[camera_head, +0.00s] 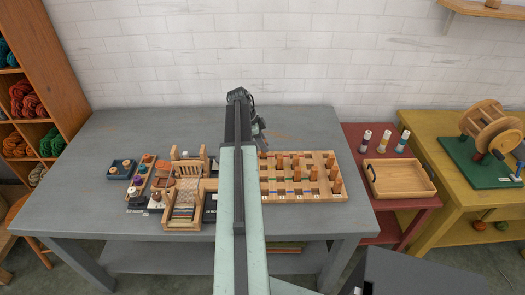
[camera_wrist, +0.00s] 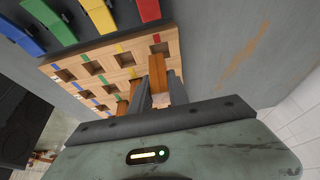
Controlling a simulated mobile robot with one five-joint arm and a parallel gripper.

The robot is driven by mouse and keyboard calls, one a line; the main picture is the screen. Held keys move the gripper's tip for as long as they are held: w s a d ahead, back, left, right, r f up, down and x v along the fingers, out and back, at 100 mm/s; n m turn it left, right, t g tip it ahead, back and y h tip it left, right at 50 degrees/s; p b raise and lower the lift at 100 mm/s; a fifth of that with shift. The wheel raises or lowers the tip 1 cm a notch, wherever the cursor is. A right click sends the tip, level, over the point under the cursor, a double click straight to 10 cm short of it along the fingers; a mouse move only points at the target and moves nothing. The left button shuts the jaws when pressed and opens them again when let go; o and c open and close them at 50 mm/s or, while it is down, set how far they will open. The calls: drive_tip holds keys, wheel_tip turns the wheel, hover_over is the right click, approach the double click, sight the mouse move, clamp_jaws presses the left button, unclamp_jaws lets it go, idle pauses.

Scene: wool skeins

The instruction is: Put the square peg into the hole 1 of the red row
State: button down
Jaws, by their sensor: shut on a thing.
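In the wrist view, my gripper (camera_wrist: 161,96) is shut on an orange-brown wooden square peg (camera_wrist: 157,72). The peg shows between and beyond the grey fingers, close to the pale wooden board (camera_wrist: 138,56). An empty square hole (camera_wrist: 160,48) beside a red strip (camera_wrist: 157,38) is just past it. I cannot tell how high the peg is. In the head view, the board (camera_head: 325,196) lies right of my arm, with several pegs standing in it. My gripper (camera_head: 261,143) shows near its back left corner; its tips are hidden.
Blue, green, yellow and red blocks (camera_wrist: 148,10) lie beside the board in the wrist view. A wooden loom (camera_head: 186,206) and small trays (camera_head: 122,169) stand left of my arm. A wooden tray (camera_head: 399,178) sits on the red table. Grey tabletop behind the board is clear.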

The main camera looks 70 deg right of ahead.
drive_tip(key=shift+d, duration=0.15)
drive_tip(key=f+b, duration=0.4)
drive_tip(key=shift+w+d, duration=0.15)
drive_tip(key=shift+d, duration=0.05)
drive_tip(key=shift+r, duration=0.25)
drive_tip(key=shift+f, duration=0.15)
drive_tip(key=c, duration=1.3)
unclamp_jaws()
drive_tip(key=shift+o, duration=0.2)
